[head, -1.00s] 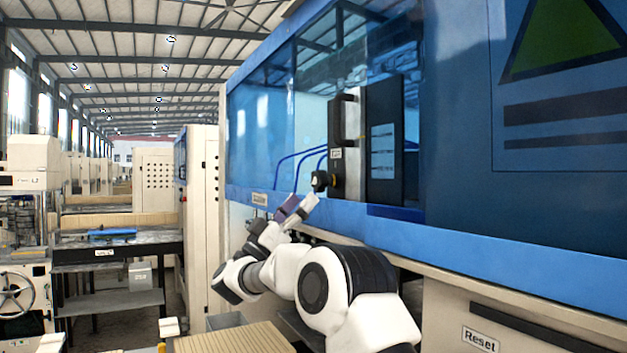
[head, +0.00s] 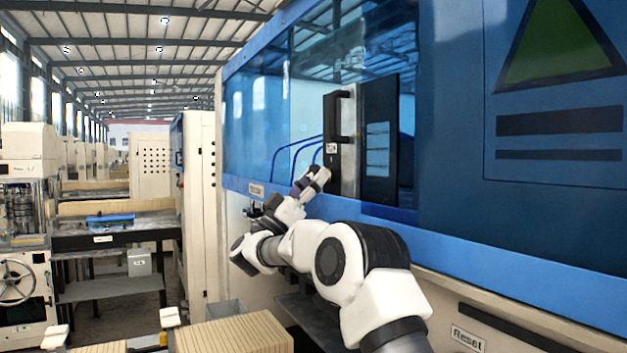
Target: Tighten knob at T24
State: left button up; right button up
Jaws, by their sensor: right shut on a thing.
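The dark knob sits low on the left edge of a black and silver unit (head: 343,120) inside the blue-windowed machine. A small white label (head: 331,148), too small to read surely, is above it. My right gripper (head: 317,177) has its fingers at the knob and is shut on it. The fingers hide most of the knob, so its angle cannot be told. My left gripper is not in view.
A blue sill (head: 450,240) runs below the machine opening, close to my right arm. Thin blue hoses (head: 290,150) curve left of the unit. A ribbed tan carton (head: 235,335) stands at the bottom. A dark bench (head: 115,237) is at the left.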

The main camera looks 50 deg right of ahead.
jog(key=m+g+y+b, duration=0.1)
jog(key=m+g, duration=0.2)
jog(key=shift+d, duration=0.1)
jog(key=o, duration=1.2)
jog(key=shift+s, duration=0.15)
jog(key=v, duration=0.7)
jog(key=shift+f, duration=0.25)
